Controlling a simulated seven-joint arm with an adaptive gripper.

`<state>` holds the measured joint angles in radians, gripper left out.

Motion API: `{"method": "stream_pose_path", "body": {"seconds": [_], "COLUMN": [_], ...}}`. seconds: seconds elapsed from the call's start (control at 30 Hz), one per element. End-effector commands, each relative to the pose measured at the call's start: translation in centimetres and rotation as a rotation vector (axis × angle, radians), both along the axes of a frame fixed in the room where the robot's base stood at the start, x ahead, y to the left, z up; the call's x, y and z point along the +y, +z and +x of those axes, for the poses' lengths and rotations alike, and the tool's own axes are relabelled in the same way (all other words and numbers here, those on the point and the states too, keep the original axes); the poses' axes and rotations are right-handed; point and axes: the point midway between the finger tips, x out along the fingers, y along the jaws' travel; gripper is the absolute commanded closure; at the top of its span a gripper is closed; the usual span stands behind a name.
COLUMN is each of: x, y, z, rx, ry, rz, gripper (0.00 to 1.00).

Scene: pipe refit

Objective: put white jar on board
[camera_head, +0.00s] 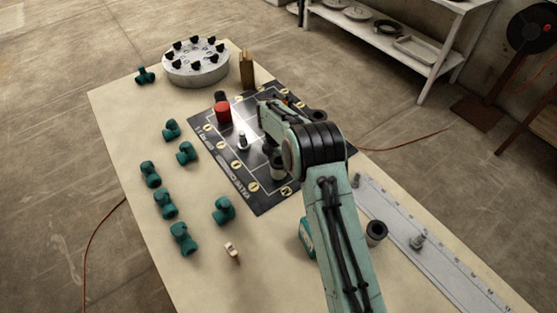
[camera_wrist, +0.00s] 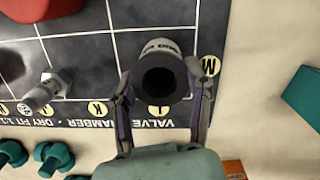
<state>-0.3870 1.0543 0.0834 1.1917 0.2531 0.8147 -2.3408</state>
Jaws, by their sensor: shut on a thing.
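The white jar (camera_wrist: 162,45), with a dark round top and print on its side, is between the fingers of my gripper (camera_wrist: 159,76) in the wrist view. The gripper is shut on it. In the head view the jar (camera_head: 278,173) shows below my gripper (camera_head: 272,150), partly hidden by my arm. The board (camera_head: 226,162) is a dark gridded sheet with lettered round marks on the table. In the wrist view the jar is over the board (camera_wrist: 85,60), near its lettered edge by L and M. I cannot tell whether it touches the board.
A red cylinder (camera_head: 223,114) and a metal fitting (camera_head: 242,143) stand on the board. Several teal pipe fittings (camera_head: 164,203) lie to its left. A round white drum (camera_head: 196,70) is behind. A dark ring-topped cylinder (camera_head: 376,233) and a long ruled plate (camera_head: 432,262) are at right.

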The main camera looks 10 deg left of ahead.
Motion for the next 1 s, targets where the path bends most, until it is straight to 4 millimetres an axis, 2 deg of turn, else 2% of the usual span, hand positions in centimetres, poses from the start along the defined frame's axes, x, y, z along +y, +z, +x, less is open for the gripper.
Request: {"method": "stream_pose_path", "body": {"seconds": [0.33,0.37,0.4,0.43,0.77,0.87,1.0], "x": [0.0,0.0,0.0,0.0,0.0,0.1,0.2], "y": [-0.3,-0.3,-0.3,-0.3,-0.2,0.7,3.4], "z": [0.0,0.0,0.0,0.0,0.0,0.0,-0.3], "rx": [-0.002,-0.001,-0.001,-0.001,-0.001,-0.003,-0.005], "ry": [0.000,-0.001,-0.001,-0.001,-0.001,0.000,-0.001], "rz": [-0.001,0.000,0.000,0.000,0.000,0.001,0.000], "gripper": [0.89,0.45,0.32,0.25,0.25,0.25,0.25]}}
